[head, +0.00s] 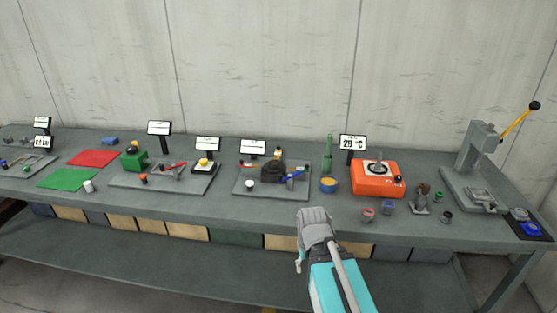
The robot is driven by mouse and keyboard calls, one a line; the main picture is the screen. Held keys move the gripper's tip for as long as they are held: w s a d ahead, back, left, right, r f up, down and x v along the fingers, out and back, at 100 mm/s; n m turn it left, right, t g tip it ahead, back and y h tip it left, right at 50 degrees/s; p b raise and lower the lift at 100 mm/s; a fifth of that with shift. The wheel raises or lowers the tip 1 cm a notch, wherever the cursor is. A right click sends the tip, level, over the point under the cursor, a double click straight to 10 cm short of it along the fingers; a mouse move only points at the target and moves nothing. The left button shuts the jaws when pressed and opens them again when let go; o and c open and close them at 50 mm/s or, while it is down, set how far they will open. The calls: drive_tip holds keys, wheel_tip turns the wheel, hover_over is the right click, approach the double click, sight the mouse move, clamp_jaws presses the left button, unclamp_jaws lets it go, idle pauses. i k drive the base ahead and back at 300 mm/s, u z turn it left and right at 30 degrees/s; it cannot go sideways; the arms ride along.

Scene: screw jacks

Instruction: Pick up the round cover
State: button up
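I cannot tell for sure which thing is the round cover. A small round grey piece (519,213) lies on the dark mat (515,228) at the right end of the bench, beside a blue piece (531,228). Another round part, a pale disc (376,169), is on top of the orange heater (376,183). My gripper (314,215) is at the bench's front edge, left of the orange heater and apart from both round parts. It is seen from behind, so its fingertips are hidden and I see nothing held.
Small cups (368,214) stand in front of the heater, and a green bottle (328,158) stands behind a yellow-filled blue bowl (328,185). A press (476,150) with a raised yellow lever stands at the right. Trays with parts (215,188) fill the left and middle.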

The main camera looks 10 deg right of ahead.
sight(267, 167)
drive_tip(key=i, duration=0.95)
drive_tip(key=u, duration=0.05)
